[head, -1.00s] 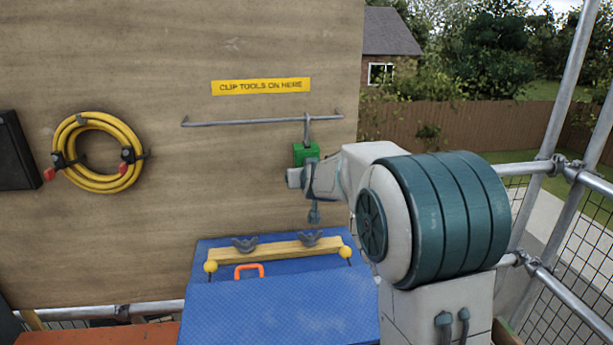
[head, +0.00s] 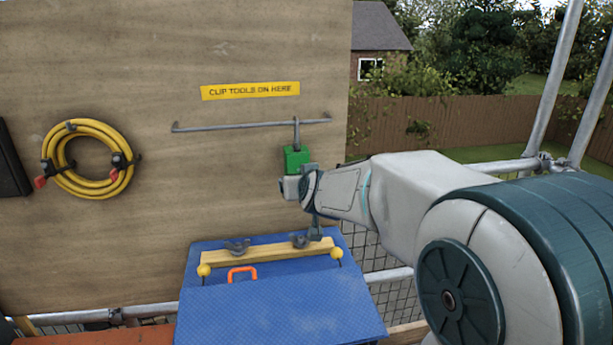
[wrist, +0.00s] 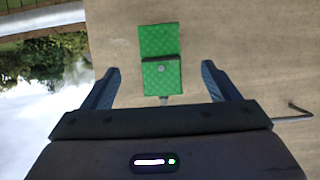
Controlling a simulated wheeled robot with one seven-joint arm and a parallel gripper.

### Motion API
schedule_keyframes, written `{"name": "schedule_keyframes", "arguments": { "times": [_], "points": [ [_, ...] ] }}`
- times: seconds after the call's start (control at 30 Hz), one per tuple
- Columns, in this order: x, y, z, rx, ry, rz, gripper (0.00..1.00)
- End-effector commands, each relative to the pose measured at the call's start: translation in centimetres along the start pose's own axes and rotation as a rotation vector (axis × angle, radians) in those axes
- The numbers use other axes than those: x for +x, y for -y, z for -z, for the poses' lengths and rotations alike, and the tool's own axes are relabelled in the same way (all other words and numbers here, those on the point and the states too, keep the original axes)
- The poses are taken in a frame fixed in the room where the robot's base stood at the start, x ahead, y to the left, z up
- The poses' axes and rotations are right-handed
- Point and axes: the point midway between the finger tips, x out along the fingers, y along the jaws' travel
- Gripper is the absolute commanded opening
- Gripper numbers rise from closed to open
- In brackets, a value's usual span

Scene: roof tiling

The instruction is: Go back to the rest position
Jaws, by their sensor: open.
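A green pouch-like piece (head: 296,158) hangs by a grey hook from the metal rail (head: 250,125) on the plywood board. In the wrist view the green piece (wrist: 160,70) lies between my two spread fingers, with a gap on both sides. My gripper (wrist: 160,68) is open and not closed on it. In the head view my gripper (head: 303,185) is just below and in front of the green piece, partly hidden by my wrist. A dark part (head: 315,228) shows below my wrist; I cannot tell what it is.
A yellow sign (head: 250,91) is above the rail. A coiled yellow hose (head: 88,158) hangs at left. Below is a blue sloped surface (head: 270,310) with a wooden batten (head: 265,252) and an orange handle (head: 242,272). Scaffold poles (head: 555,85) stand at right.

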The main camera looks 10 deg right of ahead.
Motion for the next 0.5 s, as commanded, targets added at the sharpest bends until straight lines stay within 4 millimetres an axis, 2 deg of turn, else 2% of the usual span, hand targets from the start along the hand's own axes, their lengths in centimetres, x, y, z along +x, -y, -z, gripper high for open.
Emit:
{"name": "schedule_keyframes", "arguments": {
  "times": [0.03,0.1,0.33,0.43,0.5],
  "points": [
    [-1.0,0.0,0.4,0.001,0.0,0.0,0.82],
    [-1.8,0.0,0.3,0.0,-0.001,0.001,0.82],
    [-2.9,0.0,0.1,-0.001,-0.001,-0.001,0.82],
    [-4.4,0.3,-1.5,0.004,0.063,0.035,0.82],
    [-6.2,0.7,-3.4,0.008,0.145,0.071,0.82]
  ]
}}
